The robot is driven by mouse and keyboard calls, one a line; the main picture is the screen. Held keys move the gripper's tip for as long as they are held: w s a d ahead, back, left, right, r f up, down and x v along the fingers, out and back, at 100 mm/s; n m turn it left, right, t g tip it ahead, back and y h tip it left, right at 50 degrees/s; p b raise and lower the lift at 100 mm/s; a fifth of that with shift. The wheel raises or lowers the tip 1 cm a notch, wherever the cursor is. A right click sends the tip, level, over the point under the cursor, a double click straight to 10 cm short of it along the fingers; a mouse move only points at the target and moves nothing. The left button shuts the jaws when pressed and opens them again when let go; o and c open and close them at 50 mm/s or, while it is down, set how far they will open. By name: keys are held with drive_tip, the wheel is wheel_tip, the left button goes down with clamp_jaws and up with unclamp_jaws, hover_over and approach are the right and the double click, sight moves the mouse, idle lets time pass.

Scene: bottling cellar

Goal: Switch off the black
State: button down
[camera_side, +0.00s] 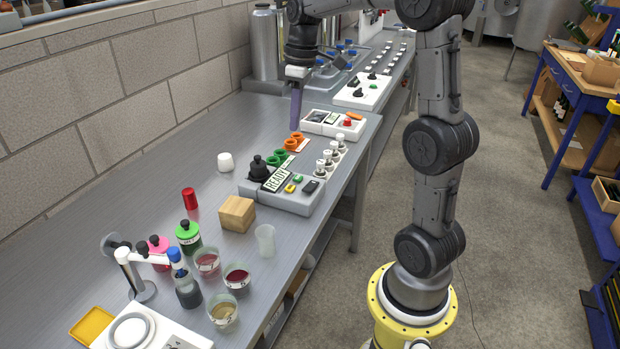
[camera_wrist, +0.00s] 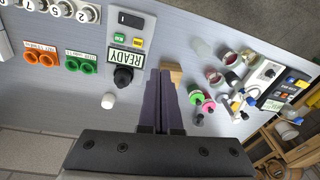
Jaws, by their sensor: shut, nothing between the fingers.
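A grey control box (camera_side: 290,203) stands on the steel bench with a READY display (camera_side: 278,180), a black knob (camera_side: 258,168), a green and a yellow button and a black rocker switch (camera_side: 310,187). In the wrist view the black rocker (camera_wrist: 130,19) is at the top of the box and the black knob (camera_wrist: 123,77) at its lower end. The rocker's position is too small to tell. My gripper (camera_side: 295,128) has purple fingers, is shut and empty, and hangs above the bench beyond the box, touching nothing. Its fingers (camera_wrist: 160,73) show in the wrist view.
Green rings (camera_side: 277,157), orange rings (camera_side: 295,139) and several white-capped vials (camera_side: 329,161) stand beyond the box. A wooden block (camera_side: 237,214), cups and bottles stand nearer. A white cup (camera_side: 225,162) is at left. The bench's left side is mostly clear.

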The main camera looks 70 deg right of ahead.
drive_tip(key=m+g, duration=0.1)
drive_tip(key=m, duration=0.1)
hover_over(309, 188)
drive_tip(key=d, duration=0.2)
wheel_tip(309, 188, down, 6)
drive_tip(key=shift+d+r+y, duration=0.15)
drive_tip(key=shift+d+y, duration=0.2)
drive_tip(key=shift+y, duration=0.05)
drive_tip(key=f, duration=0.4)
drive_tip(key=a+f, duration=0.1)
drive_tip(key=f, duration=0.4)
drive_tip(key=a+f, duration=0.1)
drive_tip(key=f, duration=0.3)
drive_tip(key=shift+a+f, duration=0.15)
drive_tip(key=shift+f, duration=0.25)
